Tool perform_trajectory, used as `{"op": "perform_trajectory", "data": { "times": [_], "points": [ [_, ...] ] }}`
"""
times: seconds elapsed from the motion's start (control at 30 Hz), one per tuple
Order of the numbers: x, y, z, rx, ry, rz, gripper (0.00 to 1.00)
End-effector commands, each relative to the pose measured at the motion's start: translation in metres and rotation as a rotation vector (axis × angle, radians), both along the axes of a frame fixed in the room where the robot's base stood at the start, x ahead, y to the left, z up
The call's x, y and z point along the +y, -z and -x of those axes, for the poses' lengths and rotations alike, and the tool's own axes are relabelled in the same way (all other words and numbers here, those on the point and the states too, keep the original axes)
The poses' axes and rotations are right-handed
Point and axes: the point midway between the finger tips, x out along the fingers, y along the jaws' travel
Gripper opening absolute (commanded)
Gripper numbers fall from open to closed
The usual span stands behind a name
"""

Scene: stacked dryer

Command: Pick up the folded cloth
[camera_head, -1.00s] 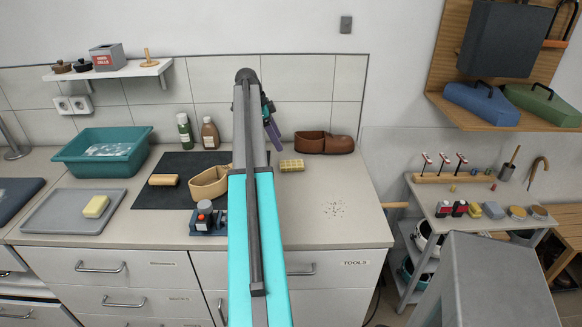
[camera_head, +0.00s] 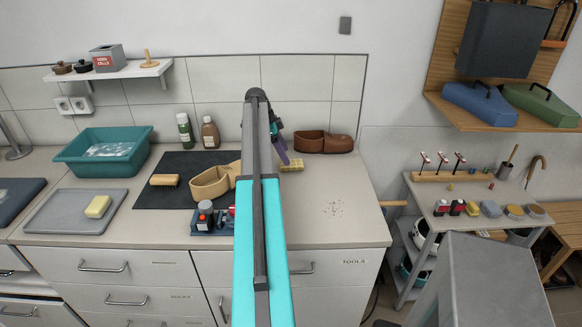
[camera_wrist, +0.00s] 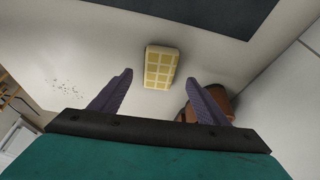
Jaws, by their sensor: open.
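The folded cloth (camera_head: 291,166) is a small yellow checked block lying flat on the counter, partly hidden behind my gripper in the head view. In the wrist view the whole cloth (camera_wrist: 161,66) shows between and just beyond the two purple fingertips. My gripper (camera_head: 284,157) is open and empty, above the counter at the cloth's left side in the head view. In the wrist view the fingers (camera_wrist: 159,77) stand apart on either side of the cloth's near end, and I see no contact.
A brown leather-like case (camera_head: 324,142) stands close behind the cloth, near the tiled wall. A dark mat (camera_head: 160,197) with a tan open container (camera_head: 209,184) lies to the left. Dark specks (camera_head: 334,209) mark the counter at right, which is otherwise clear.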

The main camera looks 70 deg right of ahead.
Motion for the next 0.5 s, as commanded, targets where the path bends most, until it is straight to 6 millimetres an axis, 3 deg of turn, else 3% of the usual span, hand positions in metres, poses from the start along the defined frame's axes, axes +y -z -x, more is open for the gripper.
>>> {"op": "perform_trajectory", "data": {
  "times": [0.27, 0.5],
  "points": [
    [-0.001, 0.010, 0.005, 0.001, 0.000, -0.002, 0.69],
    [-0.005, 0.031, 0.015, 0.001, 0.000, -0.002, 0.69]
  ]
}}
